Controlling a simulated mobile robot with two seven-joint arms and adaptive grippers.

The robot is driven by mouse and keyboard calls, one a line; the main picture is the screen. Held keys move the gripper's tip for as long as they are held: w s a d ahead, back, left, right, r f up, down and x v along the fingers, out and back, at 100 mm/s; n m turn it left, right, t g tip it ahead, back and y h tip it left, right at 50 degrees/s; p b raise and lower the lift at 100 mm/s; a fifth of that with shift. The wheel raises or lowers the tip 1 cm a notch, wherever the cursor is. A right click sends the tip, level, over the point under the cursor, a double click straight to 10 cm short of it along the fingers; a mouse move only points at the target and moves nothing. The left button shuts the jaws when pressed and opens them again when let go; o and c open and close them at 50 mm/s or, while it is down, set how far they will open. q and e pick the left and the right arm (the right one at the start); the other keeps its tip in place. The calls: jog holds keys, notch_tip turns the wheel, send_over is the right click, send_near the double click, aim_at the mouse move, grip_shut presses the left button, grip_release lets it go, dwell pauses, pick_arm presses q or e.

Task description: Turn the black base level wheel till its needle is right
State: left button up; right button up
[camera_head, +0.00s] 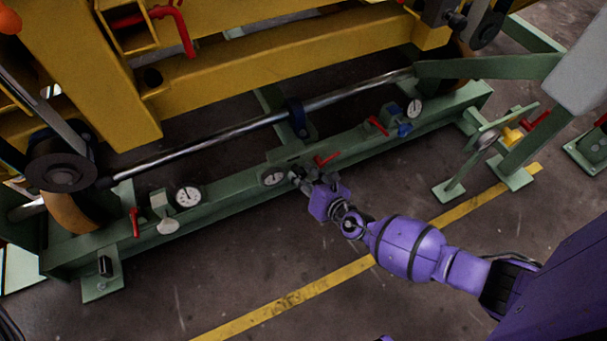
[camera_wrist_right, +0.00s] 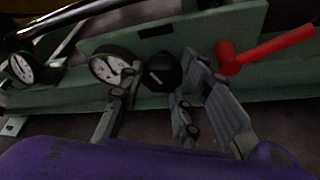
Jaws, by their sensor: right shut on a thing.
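My right gripper (camera_head: 299,177) reaches in from the right to the front of the green base beam. In the right wrist view its two fingers (camera_wrist_right: 163,74) stand on either side of the black wheel (camera_wrist_right: 160,70), shut on it. In the head view the wheel is mostly hidden by the gripper. A round white gauge (camera_head: 274,178) sits on the beam just left of the gripper; it also shows in the right wrist view (camera_wrist_right: 112,68). Its needle is too small and dark to read surely. My left gripper is out of view.
The green beam (camera_head: 232,195) carries other gauges, one to the left (camera_head: 188,197) and one to the right (camera_head: 414,108). A red handle (camera_head: 326,160) stands close to the right of my gripper. The floor in front, with a yellow line (camera_head: 300,294), is clear.

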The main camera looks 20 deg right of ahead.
jog(key=shift+w+a+r, duration=0.15)
jog(key=shift+a+r, duration=0.05)
jog(key=shift+r, duration=0.1)
jog(key=shift+f, duration=0.1)
jog(key=o, duration=1.1)
jog(key=shift+c, duration=0.2)
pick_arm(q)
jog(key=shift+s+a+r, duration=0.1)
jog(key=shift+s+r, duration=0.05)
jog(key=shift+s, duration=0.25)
pick_arm(e)
jog(key=v, duration=1.2)
